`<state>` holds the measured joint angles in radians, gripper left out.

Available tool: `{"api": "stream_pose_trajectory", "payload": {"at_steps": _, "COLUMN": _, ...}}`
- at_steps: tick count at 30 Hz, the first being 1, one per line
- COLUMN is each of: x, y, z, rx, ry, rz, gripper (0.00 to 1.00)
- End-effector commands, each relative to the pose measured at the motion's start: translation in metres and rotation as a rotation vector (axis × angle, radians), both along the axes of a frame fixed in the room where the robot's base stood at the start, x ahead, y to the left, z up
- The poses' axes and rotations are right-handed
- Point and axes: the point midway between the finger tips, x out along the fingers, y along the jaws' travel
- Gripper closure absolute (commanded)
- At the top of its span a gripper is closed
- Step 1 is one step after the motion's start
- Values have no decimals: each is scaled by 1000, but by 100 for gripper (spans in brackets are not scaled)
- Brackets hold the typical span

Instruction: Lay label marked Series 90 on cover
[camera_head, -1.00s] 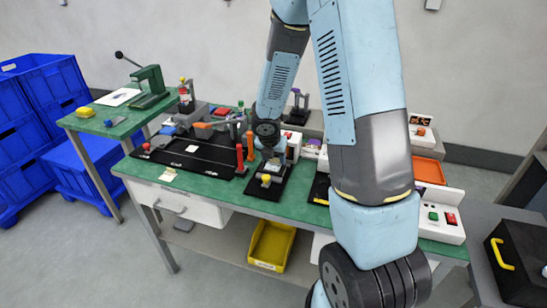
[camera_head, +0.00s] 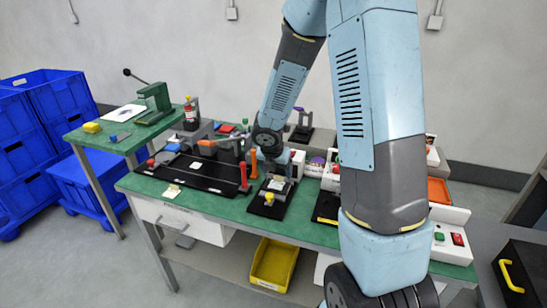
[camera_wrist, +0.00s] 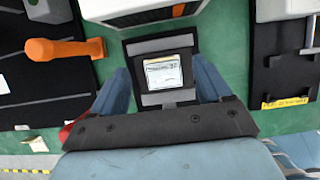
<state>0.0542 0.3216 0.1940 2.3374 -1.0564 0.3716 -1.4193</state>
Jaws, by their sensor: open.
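A pale label (camera_wrist: 163,72) with a darker printed top line lies on a dark grey block (camera_wrist: 160,45) in the wrist view. Its print is too small to read for sure. My gripper (camera_wrist: 161,67) is open, one finger on each side of the label and block, with gaps showing on both sides. In the head view my gripper (camera_head: 275,180) is low over a small black fixture (camera_head: 262,211) with a yellow knob. I cannot tell whether the grey block is the cover. Another small pale label (camera_head: 172,190) lies at the front of the green bench.
A black mat (camera_head: 205,176) lies left of the fixture. An orange handle (camera_wrist: 62,49) is close to my left finger. A white unit (camera_wrist: 140,10) stands just beyond the block. A white box with green and red buttons (camera_head: 452,232) stands right. A yellow bin (camera_head: 272,265) is below.

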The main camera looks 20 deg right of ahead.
Motion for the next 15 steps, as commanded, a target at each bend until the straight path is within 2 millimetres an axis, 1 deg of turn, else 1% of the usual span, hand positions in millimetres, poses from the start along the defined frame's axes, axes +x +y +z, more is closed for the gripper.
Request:
{"api": "stream_pose_trajectory", "payload": {"at_steps": 1, "x": -2, "y": 1, "z": 9, "rx": 0, "ry": -5, "rz": -2, "gripper": 22}}
{"api": "stream_pose_trajectory", "payload": {"at_steps": 9, "x": -14, "y": 11, "z": 47, "rx": 0, "ry": -5, "rz": 0, "gripper": 22}}
{"api": "stream_pose_trajectory", "payload": {"at_steps": 15, "x": -21, "y": 16, "z": 68, "rx": -1, "ry": -5, "rz": 0, "gripper": 22}}
